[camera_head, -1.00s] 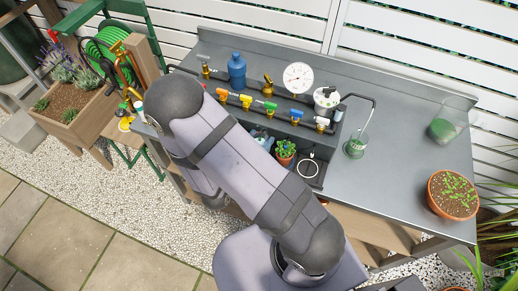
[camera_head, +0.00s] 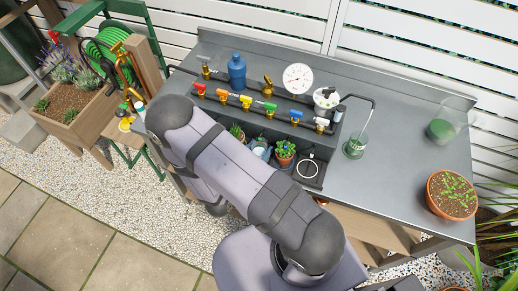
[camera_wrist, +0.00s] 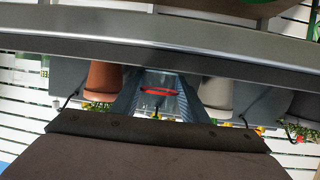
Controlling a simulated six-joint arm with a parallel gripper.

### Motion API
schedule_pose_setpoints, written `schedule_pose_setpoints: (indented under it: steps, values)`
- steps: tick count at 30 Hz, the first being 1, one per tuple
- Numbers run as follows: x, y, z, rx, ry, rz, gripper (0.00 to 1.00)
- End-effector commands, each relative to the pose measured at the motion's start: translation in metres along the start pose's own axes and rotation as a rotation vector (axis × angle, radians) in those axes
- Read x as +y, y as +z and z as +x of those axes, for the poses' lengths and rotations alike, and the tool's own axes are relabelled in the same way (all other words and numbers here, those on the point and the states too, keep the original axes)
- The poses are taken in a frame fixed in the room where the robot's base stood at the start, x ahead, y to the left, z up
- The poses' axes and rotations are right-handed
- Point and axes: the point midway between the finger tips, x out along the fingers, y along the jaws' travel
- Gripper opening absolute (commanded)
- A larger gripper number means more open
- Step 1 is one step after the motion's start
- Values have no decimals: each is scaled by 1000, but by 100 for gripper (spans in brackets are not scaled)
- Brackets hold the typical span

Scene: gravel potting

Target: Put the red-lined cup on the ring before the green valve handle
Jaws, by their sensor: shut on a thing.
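The green valve handle (camera_head: 269,106) sits mid-row on the pipe along the bench, between a yellow and a blue handle. In the wrist view my gripper (camera_wrist: 158,95) is shut on a clear cup with a red line (camera_wrist: 158,91), held between its two fingers. The wrist picture looks upside down. In the head view my gripper and the cup are hidden behind my arm. A white ring (camera_head: 307,169) shows empty on the dark tray, towards the right end. I cannot make out a ring before the green handle.
A potted succulent (camera_head: 285,151) stands on the tray left of the white ring. A smaller plant (camera_head: 237,132) stands further left. In the wrist view a terracotta pot (camera_wrist: 103,78) and a grey pot (camera_wrist: 216,93) flank my fingers. The bench edge (camera_wrist: 250,65) is close.

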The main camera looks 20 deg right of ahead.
Motion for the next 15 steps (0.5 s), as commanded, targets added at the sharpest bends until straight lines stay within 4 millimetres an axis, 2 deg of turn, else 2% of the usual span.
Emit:
schedule_pose_setpoints:
  steps: [9, 10, 11, 15]
  values:
    - [0, 4, 2, 0, 0, 0, 19]
    - [0, 4, 1, 0, 0, 0, 45]
    - [0, 3, 1, 0, 0, 0, 48]
    - [0, 3, 1, 0, 0, 0, 48]
